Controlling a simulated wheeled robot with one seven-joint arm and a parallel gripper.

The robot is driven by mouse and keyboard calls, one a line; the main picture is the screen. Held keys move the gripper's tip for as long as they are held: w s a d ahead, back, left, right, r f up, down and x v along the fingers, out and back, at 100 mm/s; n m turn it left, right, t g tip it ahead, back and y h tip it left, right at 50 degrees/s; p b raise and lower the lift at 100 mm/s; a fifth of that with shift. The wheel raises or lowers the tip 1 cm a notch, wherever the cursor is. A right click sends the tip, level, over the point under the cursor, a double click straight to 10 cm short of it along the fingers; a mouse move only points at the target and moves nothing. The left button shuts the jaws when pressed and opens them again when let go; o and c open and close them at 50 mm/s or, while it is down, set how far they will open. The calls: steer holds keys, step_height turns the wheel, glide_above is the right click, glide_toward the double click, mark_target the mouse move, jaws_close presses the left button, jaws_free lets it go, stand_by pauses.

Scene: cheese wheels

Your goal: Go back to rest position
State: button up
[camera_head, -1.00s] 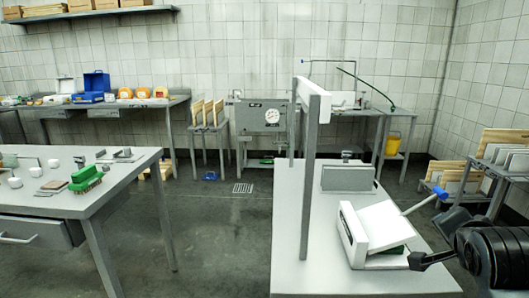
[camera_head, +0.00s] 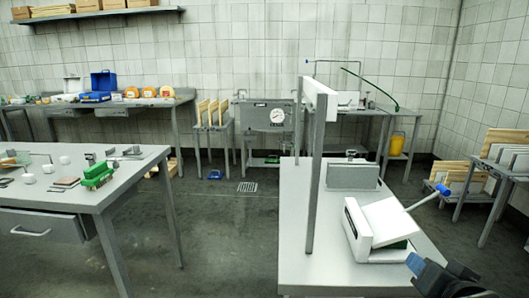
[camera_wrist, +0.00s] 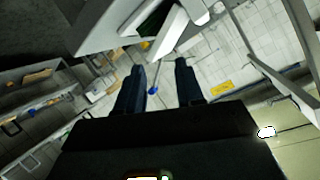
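My gripper (camera_head: 416,264) is at the lower right of the head view, beside the right front edge of the right-hand table (camera_head: 310,262). In the wrist view my gripper (camera_wrist: 160,70) shows two dark fingers standing apart with nothing held between them. On that table, left of and beyond my gripper, is a white device with a tilted plate (camera_head: 390,222) and a blue-tipped lever (camera_head: 430,197). Most of my arm is outside the head view.
A grey box (camera_head: 352,177) and a tall post frame (camera_head: 316,180) stand on the same table. A left table (camera_head: 130,178) carries a green brush (camera_head: 97,176) and small items. A rack of boards (camera_head: 500,165) stands at right. Open floor (camera_head: 225,230) lies between the tables.

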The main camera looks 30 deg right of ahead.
steer(key=s+a+f+n+t+y, duration=0.25)
steer(key=a+f+n, duration=0.2)
steer(key=a, duration=0.45)
steer(key=s+a+r+n+t+y, duration=0.1)
steer(key=s+a+n+y, duration=0.5)
steer(key=s+a, duration=1)
steer(key=s+n+t, duration=0.1)
steer(key=n, duration=0.2)
steer(key=shift+s+r, duration=0.2)
steer(key=shift+s, duration=0.05)
steer(key=shift+c, duration=0.2)
